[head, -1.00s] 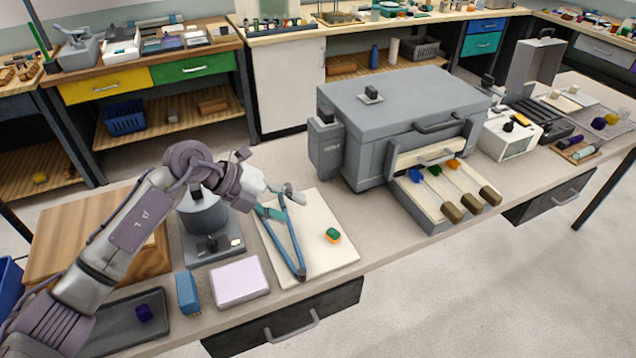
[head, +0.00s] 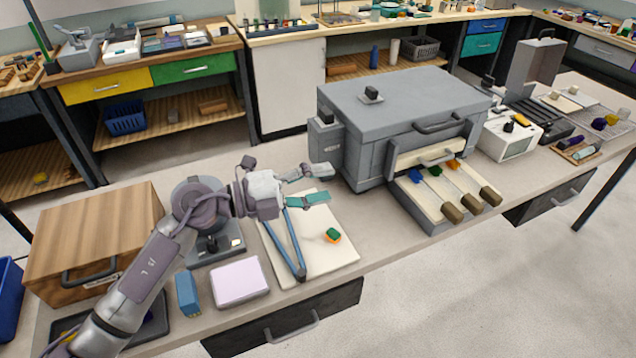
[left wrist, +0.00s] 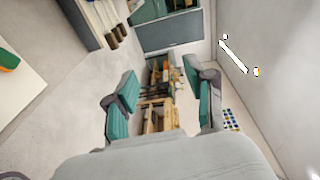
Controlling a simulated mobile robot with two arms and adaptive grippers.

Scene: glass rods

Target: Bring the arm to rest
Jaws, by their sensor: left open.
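My left arm comes in from the lower left in the head view. Its left gripper (head: 322,184) is open and empty, with its teal-padded fingers spread and pointing right towards the grey furnace box (head: 352,150). It appears above the far end of the white board (head: 335,265), with blue tongs (head: 300,272) below it. In the left wrist view the two fingers (left wrist: 160,98) stand apart with nothing between them. My right gripper is not in view.
A green-and-orange piece (head: 333,236) lies on the board. Rods with brown handles (head: 452,212) lie in front of the furnace. A pink-white block (head: 240,281), a blue block (head: 187,294) and a wooden box (head: 95,230) stand near my arm.

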